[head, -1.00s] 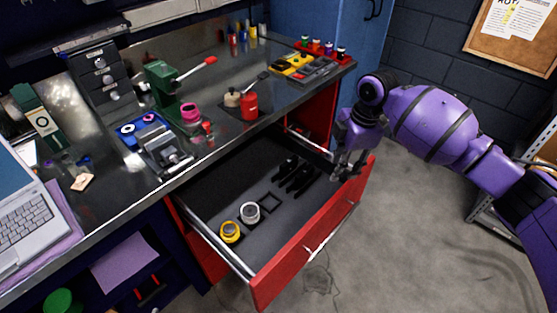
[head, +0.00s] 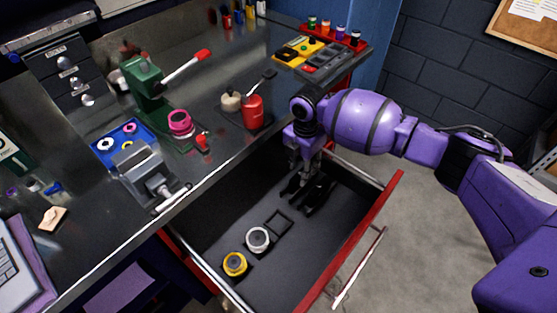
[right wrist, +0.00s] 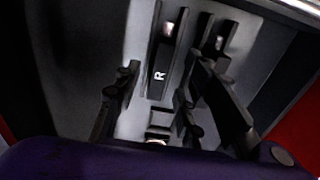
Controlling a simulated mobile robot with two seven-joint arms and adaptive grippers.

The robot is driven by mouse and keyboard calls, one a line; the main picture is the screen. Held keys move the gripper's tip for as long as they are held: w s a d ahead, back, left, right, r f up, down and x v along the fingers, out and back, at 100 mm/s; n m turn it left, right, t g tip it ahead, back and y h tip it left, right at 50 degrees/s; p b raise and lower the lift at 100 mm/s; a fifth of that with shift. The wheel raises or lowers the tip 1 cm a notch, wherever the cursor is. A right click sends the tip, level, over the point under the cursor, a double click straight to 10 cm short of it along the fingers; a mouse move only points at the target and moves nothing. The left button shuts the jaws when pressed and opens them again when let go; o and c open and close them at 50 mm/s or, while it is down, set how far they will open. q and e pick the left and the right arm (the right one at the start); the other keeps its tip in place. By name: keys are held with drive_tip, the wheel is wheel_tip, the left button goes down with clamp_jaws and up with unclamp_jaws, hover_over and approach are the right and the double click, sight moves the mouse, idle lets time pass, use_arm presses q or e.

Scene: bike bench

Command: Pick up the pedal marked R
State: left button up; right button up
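The pedal marked R (right wrist: 162,62) is a dark bar in the right wrist view, with a white R near its lower end. A second dark pedal (right wrist: 218,38) lies beside it on the right. My right gripper (right wrist: 164,88) is open, its dark fingers spread on both sides of the R pedal's lower end, with nothing held. In the head view the right gripper (head: 306,178) points down into the open drawer over the dark pedals (head: 318,196), partly covering them. I cannot tell the R there. My left gripper is not in view.
The open red drawer (head: 345,248) also holds a white-topped round part (head: 257,239), a yellow one (head: 235,264) and an empty square recess (head: 278,223). The steel bench (head: 75,185) above carries a green press (head: 147,85), a vise (head: 145,172) and a red can (head: 253,112).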

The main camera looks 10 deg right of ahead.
wheel_tip(320, 180, down, 4)
drive_tip(key=shift+s+r, duration=0.1)
drive_tip(key=shift+s, duration=0.05)
clamp_jaws()
